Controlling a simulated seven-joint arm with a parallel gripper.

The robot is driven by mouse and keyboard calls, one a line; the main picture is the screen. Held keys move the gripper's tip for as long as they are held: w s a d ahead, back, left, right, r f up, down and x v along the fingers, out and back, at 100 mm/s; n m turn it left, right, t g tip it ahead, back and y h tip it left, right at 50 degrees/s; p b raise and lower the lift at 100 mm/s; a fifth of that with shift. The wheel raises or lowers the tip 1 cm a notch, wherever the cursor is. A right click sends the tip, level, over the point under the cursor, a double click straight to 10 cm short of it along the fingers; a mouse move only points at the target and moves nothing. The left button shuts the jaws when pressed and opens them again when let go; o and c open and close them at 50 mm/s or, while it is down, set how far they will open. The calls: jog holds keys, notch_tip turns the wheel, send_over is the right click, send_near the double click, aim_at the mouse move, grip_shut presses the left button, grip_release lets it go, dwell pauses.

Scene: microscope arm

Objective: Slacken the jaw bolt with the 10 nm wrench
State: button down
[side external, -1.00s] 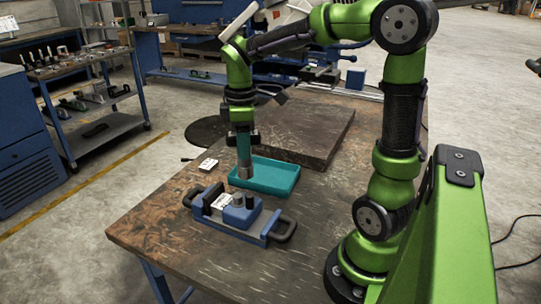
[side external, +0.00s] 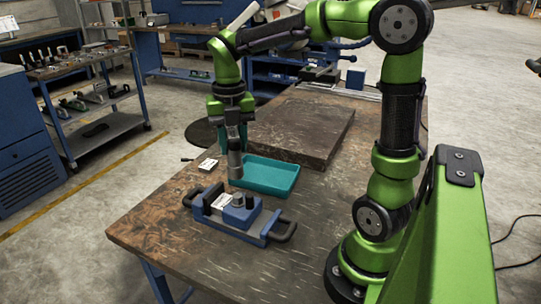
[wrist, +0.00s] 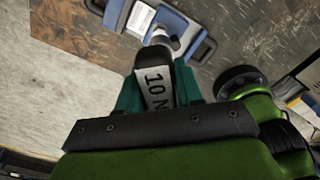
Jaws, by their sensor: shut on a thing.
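My gripper (side external: 234,132) is shut on a dark and silver wrench and holds it upright above the table. The wrench (side external: 235,160) has its lower end in the air beside the tray, above and behind the blue vise (side external: 252,230). In the wrist view the wrench (wrist: 157,84) shows a "10 N" label between my teal fingers. The jaw bolt seems to be the grey round stub (side external: 238,200) on top of the vise's blue block; its details are too small to tell. In the wrist view the vise (wrist: 185,24) lies past the wrench's end, which covers part of it.
A teal tray (side external: 288,187) sits right of the wrench's lower end and looks empty. A thick dark slab (side external: 300,130) lies behind it. A small white card (side external: 207,165) lies to the left. The front of the workbench (side external: 165,240) is clear.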

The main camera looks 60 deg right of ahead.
aim_at(235, 160)
dwell(0.4)
jog(key=shift+f, duration=2.5)
jog(key=shift+f, duration=1.6)
jog(key=n, duration=0.4)
